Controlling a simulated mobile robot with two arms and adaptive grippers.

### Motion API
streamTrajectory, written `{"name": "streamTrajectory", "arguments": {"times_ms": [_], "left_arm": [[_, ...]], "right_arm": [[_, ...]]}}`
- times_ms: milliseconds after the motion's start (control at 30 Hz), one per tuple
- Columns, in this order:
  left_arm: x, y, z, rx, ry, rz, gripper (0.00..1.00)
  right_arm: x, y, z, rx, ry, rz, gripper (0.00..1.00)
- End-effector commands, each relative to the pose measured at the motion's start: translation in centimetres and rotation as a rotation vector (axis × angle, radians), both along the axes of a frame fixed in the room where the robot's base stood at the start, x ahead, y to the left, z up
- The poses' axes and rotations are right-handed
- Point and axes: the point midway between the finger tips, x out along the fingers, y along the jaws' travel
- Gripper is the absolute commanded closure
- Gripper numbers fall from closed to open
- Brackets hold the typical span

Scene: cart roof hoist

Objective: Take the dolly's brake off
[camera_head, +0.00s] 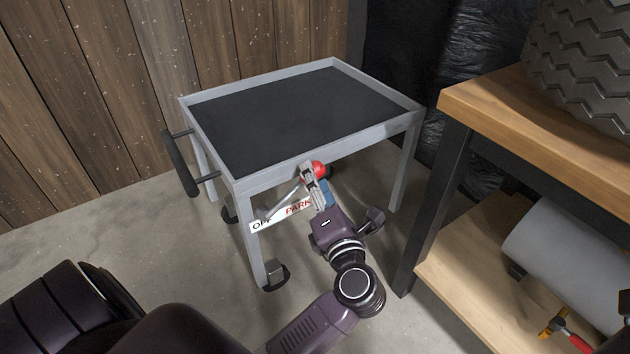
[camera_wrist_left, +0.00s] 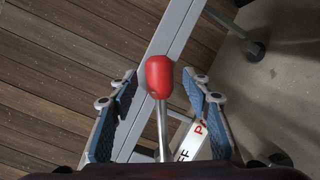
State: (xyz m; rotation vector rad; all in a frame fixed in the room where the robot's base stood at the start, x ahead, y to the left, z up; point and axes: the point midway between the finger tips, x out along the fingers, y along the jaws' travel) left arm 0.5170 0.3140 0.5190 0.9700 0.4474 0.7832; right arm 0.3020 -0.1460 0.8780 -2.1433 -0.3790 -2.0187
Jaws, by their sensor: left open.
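The dolly (camera_head: 300,108) is a grey metal cart with a dark top and a handle at its left end. Its brake lever has a red knob (camera_head: 318,168) on a thin metal rod (camera_head: 283,200), which slants up to the right under the near rim. A white plate (camera_head: 262,225) reading OFF and PARK sits behind it, partly covered. My left gripper (camera_head: 317,187) is at the knob. In the left wrist view the knob (camera_wrist_left: 159,77) stands between the open blue-padded fingers (camera_wrist_left: 158,88), with a gap on both sides. My right gripper is not in view.
A wooden workbench (camera_head: 520,105) with black legs stands close on the right, with a tyre (camera_head: 585,65) on top and a grey cylinder (camera_head: 570,255) on its lower shelf. A plank wall (camera_head: 100,90) is behind the dolly. Concrete floor (camera_head: 190,270) is clear in front left.

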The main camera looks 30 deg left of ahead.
Motion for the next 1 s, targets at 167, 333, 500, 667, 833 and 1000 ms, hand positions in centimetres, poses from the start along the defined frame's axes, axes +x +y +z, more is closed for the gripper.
{"name": "streamTrajectory", "arguments": {"times_ms": [167,333,500,667,833,1000], "left_arm": [[0.83,1.02,-0.01,0.001,0.000,0.001,0.56],[0.90,1.10,0.02,0.001,0.001,0.000,0.56],[0.89,1.08,0.03,0.001,0.001,0.000,0.65],[0.87,1.07,0.03,0.001,0.001,0.000,0.82],[0.87,1.06,0.03,0.001,0.001,0.000,1.00],[0.86,1.06,0.02,0.001,0.001,0.000,1.00]], "right_arm": [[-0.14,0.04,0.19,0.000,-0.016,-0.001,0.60],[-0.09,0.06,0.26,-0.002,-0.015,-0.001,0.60],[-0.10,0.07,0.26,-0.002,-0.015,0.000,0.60],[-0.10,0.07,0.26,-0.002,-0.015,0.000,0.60],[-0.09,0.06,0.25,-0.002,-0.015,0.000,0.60],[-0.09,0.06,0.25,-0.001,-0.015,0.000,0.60]]}}
